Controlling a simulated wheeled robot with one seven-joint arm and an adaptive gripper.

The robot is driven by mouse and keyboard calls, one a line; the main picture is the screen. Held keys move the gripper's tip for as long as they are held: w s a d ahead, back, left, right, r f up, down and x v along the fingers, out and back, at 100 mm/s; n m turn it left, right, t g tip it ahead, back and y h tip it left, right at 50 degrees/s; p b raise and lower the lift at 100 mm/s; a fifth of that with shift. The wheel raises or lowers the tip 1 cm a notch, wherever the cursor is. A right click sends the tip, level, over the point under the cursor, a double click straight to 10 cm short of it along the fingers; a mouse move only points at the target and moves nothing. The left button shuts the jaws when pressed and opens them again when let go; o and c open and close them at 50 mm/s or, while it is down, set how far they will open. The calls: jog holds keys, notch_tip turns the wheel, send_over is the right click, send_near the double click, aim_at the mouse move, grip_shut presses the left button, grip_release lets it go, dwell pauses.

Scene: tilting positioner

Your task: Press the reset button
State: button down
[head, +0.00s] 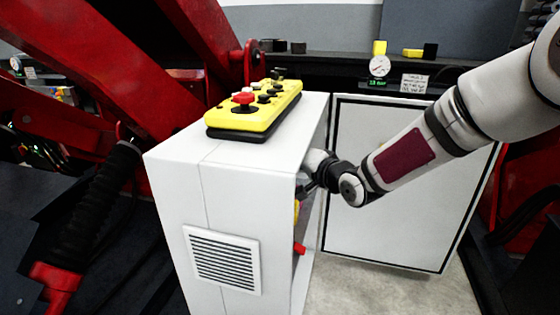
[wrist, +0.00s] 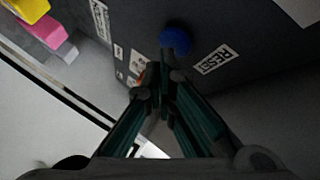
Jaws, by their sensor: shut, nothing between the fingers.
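A round blue button (wrist: 175,41) sits on a dark panel (wrist: 235,25) in the wrist view, beside a white label reading RESET (wrist: 217,59). My gripper (wrist: 165,65) is shut and empty, its fingertips just below the blue button in the picture. I cannot tell whether the tips touch it. In the head view my gripper (head: 307,189) reaches into the open side of a white cabinet (head: 225,185). The cabinet wall hides the button and most of the fingers there.
Yellow, pink and white blocks (wrist: 42,28) stick out at the wrist view's upper left. The cabinet door (head: 400,215) stands open at the right. A yellow control box (head: 250,112) lies on the cabinet top. Red machine arms (head: 130,60) stand at the left.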

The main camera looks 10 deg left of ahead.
jog(key=shift+d, duration=0.45)
jog(key=shift+s+d+p, duration=0.1)
jog(key=shift+d+p, duration=1.25)
jog(key=shift+d, duration=1.15)
jog(key=shift+d, duration=0.1)
